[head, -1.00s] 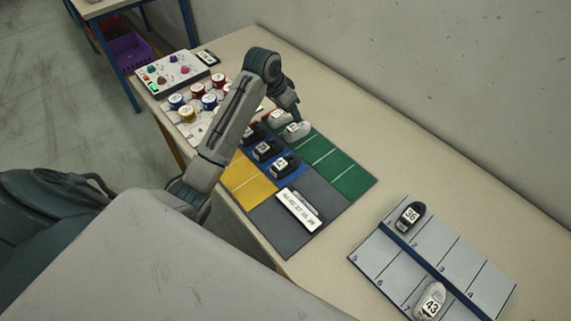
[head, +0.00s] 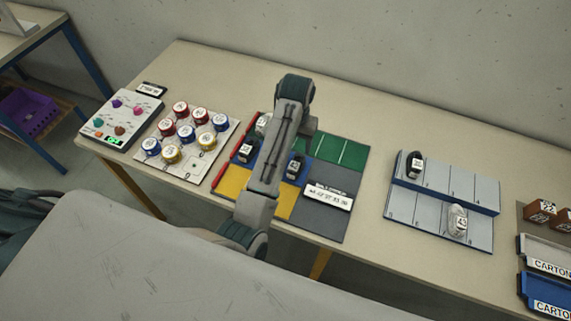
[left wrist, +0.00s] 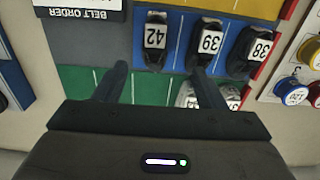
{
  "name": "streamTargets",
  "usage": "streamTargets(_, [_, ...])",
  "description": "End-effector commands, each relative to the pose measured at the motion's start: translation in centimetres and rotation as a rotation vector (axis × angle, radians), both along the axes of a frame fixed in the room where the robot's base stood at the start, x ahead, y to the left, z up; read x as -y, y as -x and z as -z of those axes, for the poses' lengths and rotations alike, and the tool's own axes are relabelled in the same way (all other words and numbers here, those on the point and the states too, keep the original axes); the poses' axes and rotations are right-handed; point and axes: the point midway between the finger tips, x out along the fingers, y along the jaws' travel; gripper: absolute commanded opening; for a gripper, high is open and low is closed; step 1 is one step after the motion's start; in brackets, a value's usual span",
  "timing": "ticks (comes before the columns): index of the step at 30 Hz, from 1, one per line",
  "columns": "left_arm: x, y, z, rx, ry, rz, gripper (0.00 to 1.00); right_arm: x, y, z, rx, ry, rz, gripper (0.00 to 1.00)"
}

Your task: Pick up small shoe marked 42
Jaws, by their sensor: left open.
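The small dark shoe marked 42 (left wrist: 154,42) lies on the blue zone of the sorting mat, at top centre in the left wrist view. In the head view a dark shoe in that place (head: 295,166) shows beside my left forearm. My left gripper (left wrist: 158,82) is open and empty. Its fingers are over the green zone, apart from shoe 42, which lies ahead of the gap between them. In the head view my arm hides the fingertips. Dark shoes marked 39 (left wrist: 208,43) and 38 (left wrist: 250,50) lie to its right. My right gripper is not in view.
Pale shoes (left wrist: 187,96) lie on the green zone by the right finger. The belt order card (head: 328,196) lies on the grey zone. A grey rack (head: 445,190) holds two shoes. Several round tins (head: 186,133) and a control box (head: 120,118) stand left.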

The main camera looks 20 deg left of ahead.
Motion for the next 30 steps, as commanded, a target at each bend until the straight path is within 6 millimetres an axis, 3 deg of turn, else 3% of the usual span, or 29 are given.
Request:
streamTargets(9, [0.0, 0.0, 4.6, -0.003, -0.002, 0.001, 0.65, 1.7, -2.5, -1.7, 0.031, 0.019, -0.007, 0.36])
streamTargets(14, [0.0, 0.0, 5.5, -0.003, -0.001, 0.001, 0.65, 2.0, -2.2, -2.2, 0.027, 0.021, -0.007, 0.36])
streamTargets(21, [0.2, -0.1, 8.5, -0.004, 0.0, 0.001, 0.65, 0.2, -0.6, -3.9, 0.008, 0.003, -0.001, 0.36])
streamTargets(30, [0.3, -0.2, 10.4, -0.001, 0.0, 0.001, 0.65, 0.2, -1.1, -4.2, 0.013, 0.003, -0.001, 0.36])
